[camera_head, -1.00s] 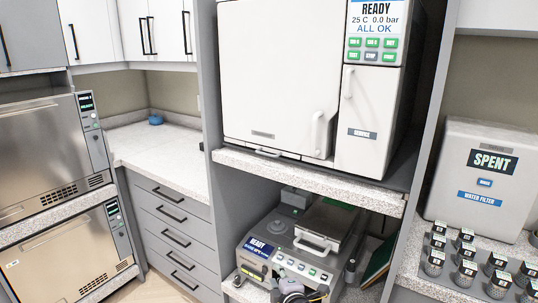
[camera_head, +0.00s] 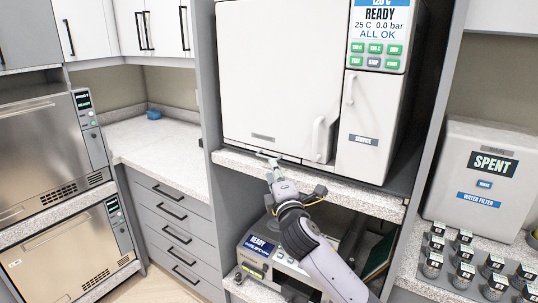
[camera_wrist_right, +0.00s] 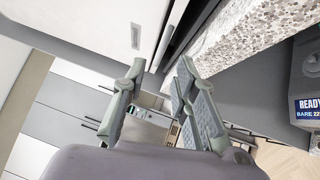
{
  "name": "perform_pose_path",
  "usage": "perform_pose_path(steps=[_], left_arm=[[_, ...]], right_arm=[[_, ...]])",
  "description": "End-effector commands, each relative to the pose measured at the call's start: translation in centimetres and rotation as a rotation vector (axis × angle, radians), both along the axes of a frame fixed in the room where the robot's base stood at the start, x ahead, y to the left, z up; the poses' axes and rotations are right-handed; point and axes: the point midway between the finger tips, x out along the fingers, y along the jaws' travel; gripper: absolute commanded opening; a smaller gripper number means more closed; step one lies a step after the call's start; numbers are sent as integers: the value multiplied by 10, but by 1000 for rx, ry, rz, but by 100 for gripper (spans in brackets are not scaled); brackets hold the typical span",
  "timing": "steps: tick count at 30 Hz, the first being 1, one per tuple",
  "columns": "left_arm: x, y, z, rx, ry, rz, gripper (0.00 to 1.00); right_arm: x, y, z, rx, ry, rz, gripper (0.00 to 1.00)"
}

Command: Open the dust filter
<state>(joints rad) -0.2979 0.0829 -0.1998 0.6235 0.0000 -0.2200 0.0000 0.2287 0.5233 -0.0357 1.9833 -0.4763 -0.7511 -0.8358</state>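A white autoclave (camera_head: 280,75) stands on a speckled shelf, its large door and service panel (camera_head: 368,120) shut. No part is labelled as a dust filter; a small low handle shows under the door in the earlier head view, and my right gripper now covers that spot. My right gripper (camera_head: 266,158) is at the autoclave's lower front edge, just above the shelf's front edge. In the right wrist view its two fingers (camera_wrist_right: 162,66) are apart, with the autoclave's lower edge and a dark gap beyond them. I cannot tell whether they touch it. My left gripper is not in view.
The speckled shelf edge (camera_head: 340,193) runs close below the gripper. A bench device (camera_head: 258,247) with a "READY" label stands underneath. A "SPENT" water filter unit (camera_head: 480,175) and several small jars (camera_head: 465,270) are at right. Drawers (camera_head: 170,235) are at left.

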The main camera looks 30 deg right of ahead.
Motion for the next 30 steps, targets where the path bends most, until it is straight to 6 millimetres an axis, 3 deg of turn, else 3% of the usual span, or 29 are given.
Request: perform_pose_path(steps=[6,12,24,30], left_arm=[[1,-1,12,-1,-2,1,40],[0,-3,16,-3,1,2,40],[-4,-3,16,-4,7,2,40],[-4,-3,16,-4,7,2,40]], right_arm=[[41,-16,8,1,1,0,26],[61,-25,9,2,-1,1,26],[67,-27,8,1,0,2,26],[67,-27,8,1,1,2,13]])
